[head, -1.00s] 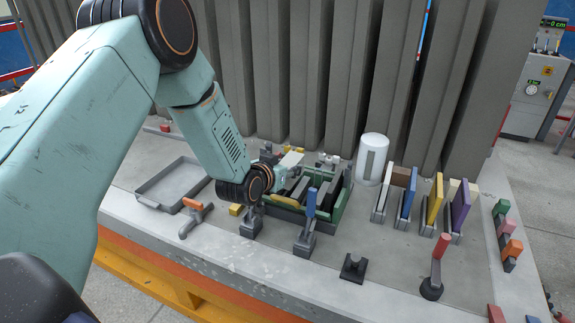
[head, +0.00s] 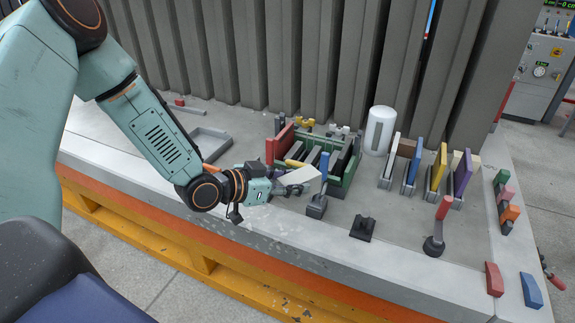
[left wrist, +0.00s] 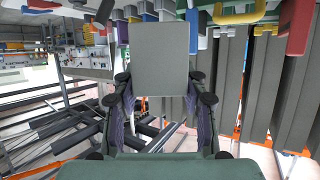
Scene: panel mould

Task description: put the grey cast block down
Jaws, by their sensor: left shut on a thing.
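The grey cast block (head: 314,181) is a pale, flat-faced piece. My left gripper (head: 296,188) is shut on it, in front of the green mould box (head: 340,191) in the head view. The block looks raised and tilted there, and hides part of the box's front; I cannot tell its height over the slab. In the left wrist view the block (left wrist: 160,58) shows a square grey face between the fingers of the left gripper (left wrist: 160,98). My right gripper is not in view.
A blue-handled clamp (head: 323,168) stands just right of the block. A black fixture (head: 363,228) and a red-handled lever (head: 438,229) stand further right. A grey tray (head: 207,143) lies behind the arm.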

